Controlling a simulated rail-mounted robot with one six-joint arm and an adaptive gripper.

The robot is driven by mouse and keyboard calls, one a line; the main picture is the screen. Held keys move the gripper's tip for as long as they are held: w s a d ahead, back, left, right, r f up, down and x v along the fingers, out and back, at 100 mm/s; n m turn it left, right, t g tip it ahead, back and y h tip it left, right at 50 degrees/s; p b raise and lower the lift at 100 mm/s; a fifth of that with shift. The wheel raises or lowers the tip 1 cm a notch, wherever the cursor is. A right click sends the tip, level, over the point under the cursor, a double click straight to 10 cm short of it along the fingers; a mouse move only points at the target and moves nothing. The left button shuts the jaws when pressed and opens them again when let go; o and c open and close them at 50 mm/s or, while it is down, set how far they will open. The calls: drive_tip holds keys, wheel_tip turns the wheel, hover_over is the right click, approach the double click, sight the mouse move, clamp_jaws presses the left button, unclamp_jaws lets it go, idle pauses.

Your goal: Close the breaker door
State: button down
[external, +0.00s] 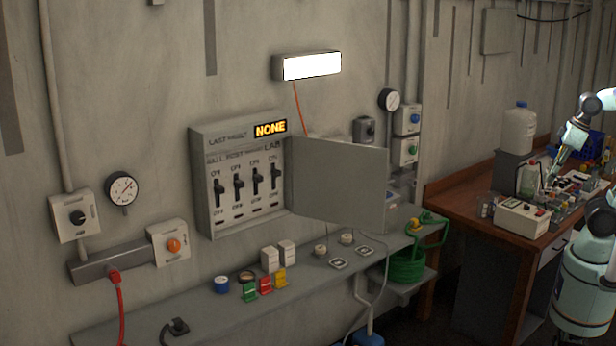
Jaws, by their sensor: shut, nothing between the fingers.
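The breaker box (207,190) is fixed to the wall left of centre, with a row of several black switches and an orange "NONE" display above them. Its grey breaker door (338,183) stands wide open, hinged at the box's right side and swung out to the right, so the switches are exposed. My gripper (555,160) is at the far right over the wooden workbench, pointing down and left. It is shut and empty, small in the picture, and well apart from the door.
A grey shelf (215,307) runs below the box with small blocks and sockets. The wooden bench (455,205) holds a jug (516,127), a white device (522,218) and clutter around my gripper.

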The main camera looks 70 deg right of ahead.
drive_tip(key=w+a+f+m+g+y+b, duration=0.1)
drive_tip(key=w+a+m+g+y, duration=0.15)
drive_tip(key=w+a, duration=0.6)
drive_tip(key=w+a+m+g+y+b, duration=0.1)
drive_tip(key=w+a+m+y, duration=0.25)
drive_tip(key=w, duration=0.95)
drive_tip(key=w+a+f+m+g+y+b, duration=0.15)
drive_tip(key=w+a+m+y, duration=0.35)
drive_tip(key=w, duration=0.6)
drive_tip(key=w+f+m+y, duration=0.2)
drive_tip(key=w+f, duration=0.2)
drive_tip(key=w, duration=0.6)
drive_tip(key=w+f+m+t+y+b, duration=0.1)
drive_tip(key=w+f+m+y, duration=0.1)
drive_tip(key=w, duration=0.8)
drive_tip(key=w+d+f+m+t+y, duration=0.1)
drive_tip(key=w+f+m+y, duration=0.1)
drive_tip(key=w+f, duration=0.4)
drive_tip(key=w+m, duration=0.1)
drive_tip(key=w, duration=0.3)
drive_tip(key=shift+w+f+m+y+b, duration=0.3)
drive_tip(key=shift+y+b, duration=0.05)
drive_tip(key=shift+y, duration=0.05)
drive_tip(key=b, duration=0.3)
approach(378, 221)
drive_tip(key=a, duration=0.5)
drive_tip(key=shift+w+f, duration=0.2)
drive_tip(key=shift+f, duration=0.15)
drive_tip(key=shift+a, duration=0.3)
